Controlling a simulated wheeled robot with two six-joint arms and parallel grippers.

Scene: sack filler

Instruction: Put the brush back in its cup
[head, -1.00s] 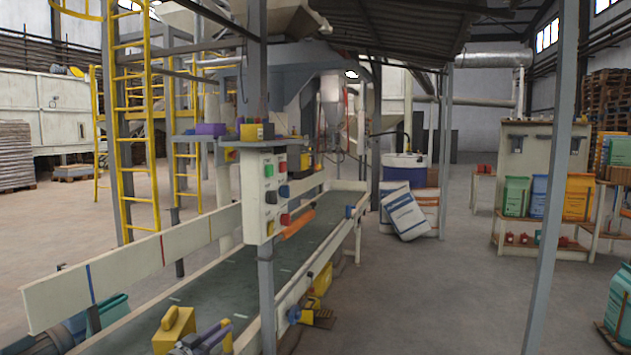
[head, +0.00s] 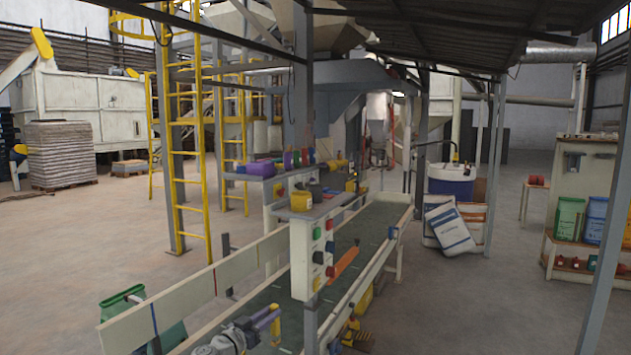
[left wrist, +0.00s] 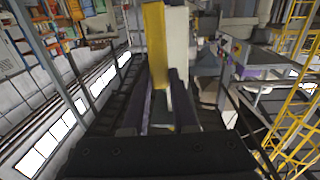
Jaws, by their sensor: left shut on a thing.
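My left gripper (head: 268,318) is low in the head view, over the near end of the conveyor. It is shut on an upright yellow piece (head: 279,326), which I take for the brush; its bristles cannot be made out. In the left wrist view the yellow piece (left wrist: 156,45) rises between the two dark purple fingers (left wrist: 160,105). A yellow cup-like container (head: 301,201) stands on the small shelf above the control panel, apart from the gripper; I cannot tell if it is the brush's cup. My right gripper is not in view.
The cream control panel (head: 313,252) with coloured buttons stands just right of the gripper. A grey post is below it. The conveyor (head: 345,250) runs away behind, between cream side rails (head: 185,289). A purple box (head: 260,168) and small coloured items lie on the shelf behind.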

